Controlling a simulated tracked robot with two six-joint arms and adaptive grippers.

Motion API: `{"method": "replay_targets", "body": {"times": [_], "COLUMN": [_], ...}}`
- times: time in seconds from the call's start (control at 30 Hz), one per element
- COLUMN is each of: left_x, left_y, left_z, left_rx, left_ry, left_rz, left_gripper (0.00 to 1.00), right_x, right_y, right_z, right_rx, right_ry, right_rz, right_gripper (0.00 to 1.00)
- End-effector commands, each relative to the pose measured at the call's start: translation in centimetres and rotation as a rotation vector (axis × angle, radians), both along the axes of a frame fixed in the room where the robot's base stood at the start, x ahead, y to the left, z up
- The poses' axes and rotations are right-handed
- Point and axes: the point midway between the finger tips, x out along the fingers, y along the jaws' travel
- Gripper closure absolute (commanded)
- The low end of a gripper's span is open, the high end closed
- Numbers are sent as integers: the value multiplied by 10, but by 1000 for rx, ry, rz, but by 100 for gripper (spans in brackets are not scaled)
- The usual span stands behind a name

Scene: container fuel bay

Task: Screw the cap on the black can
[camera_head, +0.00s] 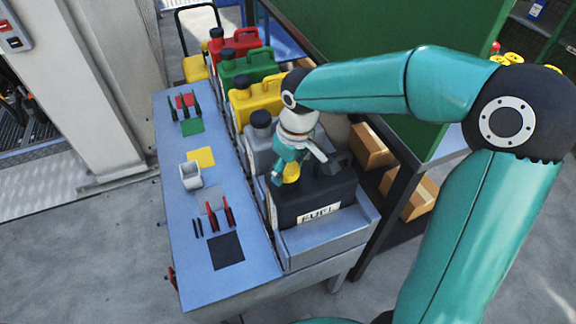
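The black can (318,195), with a "FUEL" label, stands in the front bay of the blue-grey rack. A yellow cap (291,173) shows at the can's top left. My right gripper (293,168) points down over it, with one teal finger along the cap's left side. The other finger is partly hidden by the gripper's body, so whether they grip the cap is unclear. The can's neck is hidden, so I cannot tell whether the cap touches it. My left gripper is not in view.
Behind stand a grey can (258,140), a yellow can (255,100), a green can (243,68) and a red can (232,44). A dark shelf with boxes (370,145) stands close right.

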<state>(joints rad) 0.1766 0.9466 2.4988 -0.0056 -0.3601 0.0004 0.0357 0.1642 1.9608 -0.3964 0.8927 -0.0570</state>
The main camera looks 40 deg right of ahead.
Motion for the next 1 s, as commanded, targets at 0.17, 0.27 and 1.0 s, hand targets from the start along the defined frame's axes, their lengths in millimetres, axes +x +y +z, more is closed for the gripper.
{"method": "replay_targets", "body": {"times": [0.17,0.27,1.0], "left_x": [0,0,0], "left_y": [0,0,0], "left_z": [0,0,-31], "left_rx": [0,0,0], "left_ry": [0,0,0], "left_rz": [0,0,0], "left_gripper": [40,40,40], "right_x": [0,0,0], "right_y": [0,0,0], "right_z": [0,0,0], "right_rx": [0,1,-1], "right_ry": [0,0,-1], "right_rz": [0,-4,-792], "right_gripper": [81,85,32]}}
